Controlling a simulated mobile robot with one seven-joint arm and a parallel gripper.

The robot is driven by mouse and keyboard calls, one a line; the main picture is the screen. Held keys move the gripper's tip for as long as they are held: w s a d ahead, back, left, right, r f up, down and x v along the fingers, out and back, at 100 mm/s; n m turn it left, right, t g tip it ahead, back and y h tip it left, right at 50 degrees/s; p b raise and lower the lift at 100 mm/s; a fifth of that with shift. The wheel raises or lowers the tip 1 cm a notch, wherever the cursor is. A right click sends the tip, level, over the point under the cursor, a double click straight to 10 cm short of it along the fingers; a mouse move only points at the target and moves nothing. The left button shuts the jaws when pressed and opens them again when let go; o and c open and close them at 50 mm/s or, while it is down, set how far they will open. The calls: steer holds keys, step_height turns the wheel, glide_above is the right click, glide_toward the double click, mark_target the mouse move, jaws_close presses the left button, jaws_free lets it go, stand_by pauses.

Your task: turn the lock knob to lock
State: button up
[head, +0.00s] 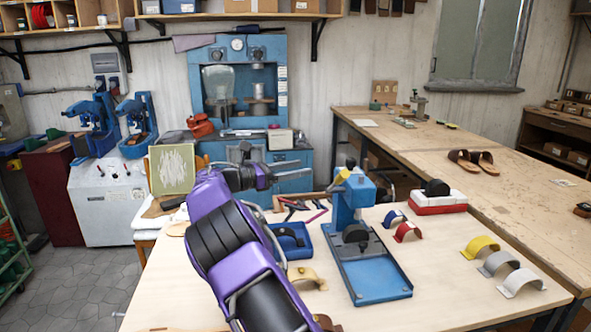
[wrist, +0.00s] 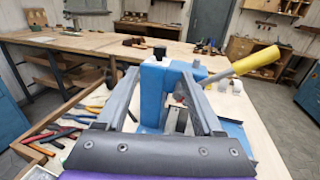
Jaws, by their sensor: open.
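The blue hand press (head: 354,205) stands on the pale workbench, its blue base plate (head: 385,285) toward me. A lever with a yellow handle (head: 342,175) rises from its top; the handle (wrist: 256,62) points up and right in the wrist view. A small black knob (wrist: 160,53) sits on top of the press body (wrist: 152,88) in the wrist view; I take it for the lock knob, but its marking cannot be read. My gripper (head: 285,170) is open and empty, left of the press top. In the wrist view its fingers (wrist: 160,85) frame the press body, with the knob beyond them.
A blue tray (head: 292,240) lies left of the press. Red and blue curved straps (head: 407,232) and a red-and-white block (head: 438,203) stand right of it. Yellow, grey and white straps (head: 480,246) line the right side. Tools (wrist: 65,130) lie in a wooden tray.

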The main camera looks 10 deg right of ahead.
steer(key=b, duration=0.2)
glide_toward(351, 159)
steer(key=x, duration=1)
steer(key=shift+s+f, duration=0.15)
steer(key=shift+f, duration=0.25)
jaws_close()
stand_by(0.3)
